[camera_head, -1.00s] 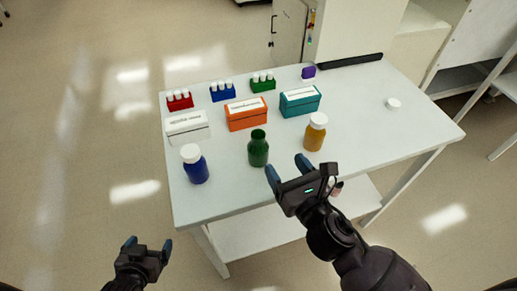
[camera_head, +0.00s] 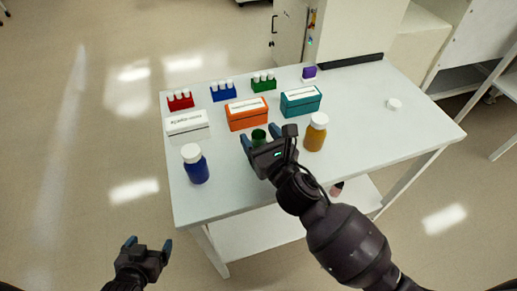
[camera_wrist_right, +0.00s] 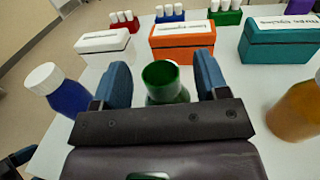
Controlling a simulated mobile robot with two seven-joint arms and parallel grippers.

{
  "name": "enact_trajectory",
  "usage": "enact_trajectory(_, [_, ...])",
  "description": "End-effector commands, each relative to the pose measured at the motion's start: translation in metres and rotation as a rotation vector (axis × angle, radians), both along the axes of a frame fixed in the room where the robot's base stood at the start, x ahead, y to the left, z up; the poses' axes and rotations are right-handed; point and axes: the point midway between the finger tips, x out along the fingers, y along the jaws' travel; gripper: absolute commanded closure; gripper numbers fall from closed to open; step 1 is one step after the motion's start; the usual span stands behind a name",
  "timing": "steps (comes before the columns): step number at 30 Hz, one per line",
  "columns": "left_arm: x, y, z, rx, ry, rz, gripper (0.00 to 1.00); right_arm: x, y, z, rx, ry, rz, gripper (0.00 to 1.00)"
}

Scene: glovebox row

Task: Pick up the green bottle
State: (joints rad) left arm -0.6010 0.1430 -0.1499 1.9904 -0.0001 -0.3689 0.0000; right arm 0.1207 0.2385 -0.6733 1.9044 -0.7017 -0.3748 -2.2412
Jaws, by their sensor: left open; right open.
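The green bottle (camera_head: 258,135) stands upright on the white table, mostly hidden behind my right gripper in the head view. In the right wrist view its open green top (camera_wrist_right: 161,75) shows between the two blue fingers. My right gripper (camera_head: 268,138) is open, with a finger on either side of the bottle in the wrist view; I cannot tell whether they touch it. My left gripper (camera_head: 147,245) is open and empty, away from the table at lower left.
A blue bottle (camera_head: 195,168) stands left and an amber bottle (camera_head: 315,137) right of the green one. Behind are white (camera_head: 188,127), orange (camera_head: 247,115) and teal (camera_head: 301,101) boxes, then small vial racks. The table's right side (camera_head: 400,135) is mostly clear.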

Motion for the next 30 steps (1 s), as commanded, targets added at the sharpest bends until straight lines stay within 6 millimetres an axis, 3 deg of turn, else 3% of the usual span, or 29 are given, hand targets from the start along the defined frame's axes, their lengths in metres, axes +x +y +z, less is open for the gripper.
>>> enact_trajectory(11, [-0.0002, 0.0000, -0.0010, 0.000, 0.001, 0.000, 0.13, 0.0086, 0.0042, -0.0002, 0.001, 0.000, 0.000, 0.32])
enact_trajectory(24, [-0.0002, 0.0000, -0.0010, 0.000, 0.001, 0.000, 0.13, 0.0083, 0.0042, -0.0002, 0.001, 0.000, 0.000, 1.00])
enact_trajectory(30, [-0.0002, 0.0000, -0.0010, 0.000, 0.001, 0.000, 0.13, 0.0084, 0.0042, 0.0001, 0.001, 0.000, 0.000, 1.00])
